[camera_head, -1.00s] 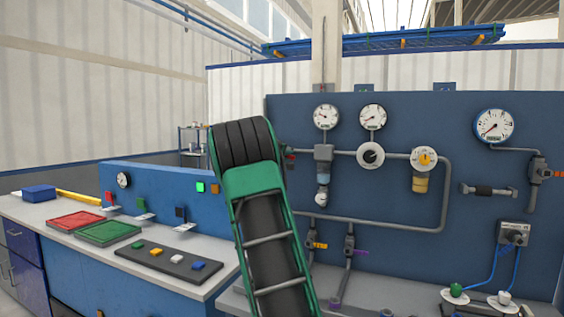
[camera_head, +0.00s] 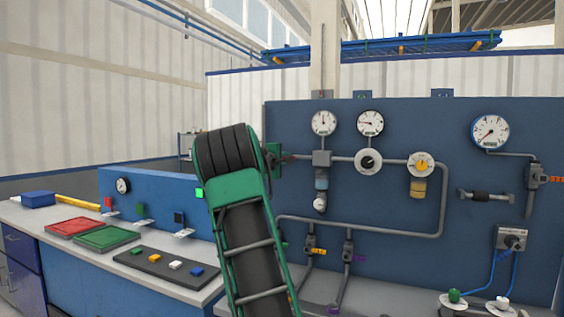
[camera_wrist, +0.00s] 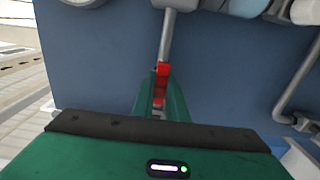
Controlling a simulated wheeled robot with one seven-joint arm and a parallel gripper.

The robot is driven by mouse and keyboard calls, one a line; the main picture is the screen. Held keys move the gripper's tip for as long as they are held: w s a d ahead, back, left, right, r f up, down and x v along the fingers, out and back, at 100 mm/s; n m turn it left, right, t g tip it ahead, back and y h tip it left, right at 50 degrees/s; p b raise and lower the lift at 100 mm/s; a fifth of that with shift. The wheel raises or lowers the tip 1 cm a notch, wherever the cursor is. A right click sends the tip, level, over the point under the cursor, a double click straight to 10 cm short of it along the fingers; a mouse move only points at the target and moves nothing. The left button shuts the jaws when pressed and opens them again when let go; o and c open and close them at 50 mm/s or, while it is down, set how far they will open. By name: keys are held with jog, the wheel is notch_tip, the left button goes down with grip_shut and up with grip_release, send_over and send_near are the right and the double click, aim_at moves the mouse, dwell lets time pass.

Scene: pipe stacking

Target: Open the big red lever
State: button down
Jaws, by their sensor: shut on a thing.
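The big red lever (camera_wrist: 163,69) shows in the wrist view at the end of a grey pipe. My gripper (camera_wrist: 160,92) is shut on it, with a green finger on each side of the red part. In the head view my gripper (camera_head: 273,153) shows only partly, behind my arm, at the left end of the upper pipe. The lever itself is hidden there.
The blue panel (camera_head: 400,205) carries dial gauges, pipes (camera_head: 385,233) and valves close to the right of my arm. A bench to the left holds a red tray (camera_head: 73,225), a green tray (camera_head: 106,238) and coloured blocks.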

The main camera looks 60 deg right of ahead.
jog(key=shift+w+a, duration=0.25)
jog(key=shift+w, duration=0.25)
jog(key=c, duration=1.7)
grip_release()
jog(key=shift+c, duration=0.2)
jog(key=shift+s+d, duration=0.1)
jog(key=shift+s, duration=0.15)
jog(key=v, duration=1)
jog(key=shift+a, duration=0.4)
